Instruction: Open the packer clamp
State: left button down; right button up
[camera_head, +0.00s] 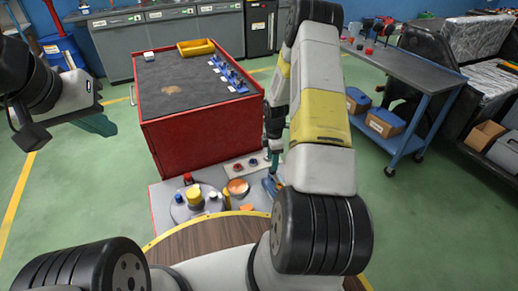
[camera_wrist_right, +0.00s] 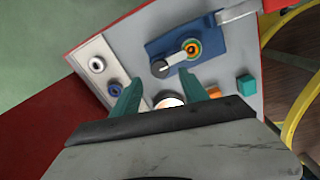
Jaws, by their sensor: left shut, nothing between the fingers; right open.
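What appears to be the packer clamp is a blue block (camera_wrist_right: 212,45) with a grey lever (camera_wrist_right: 176,60), a dark round knob on the lever's end and an orange-green round pivot. In the head view only part of the blue block (camera_head: 270,185) shows, beside my right arm. My right gripper (camera_wrist_right: 162,80) is open, its teal fingers pointing at the panel; the lever's knob appears between the fingertips in the picture. I cannot tell whether they touch it. In the head view my right gripper (camera_head: 272,160) is partly hidden by my arm. My left gripper (camera_head: 103,124) is shut and empty, off to the left.
The light panel (camera_head: 165,215) carries several knobs and buttons, including a yellow one (camera_head: 193,197). A red cabinet (camera_head: 200,130) with a dark top stands behind it. A blue-framed cart (camera_head: 400,75) is at the right. Green floor is clear at the left.

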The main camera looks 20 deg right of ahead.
aim_at(275, 175)
jog(key=shift+f, duration=2.15)
grip_shut()
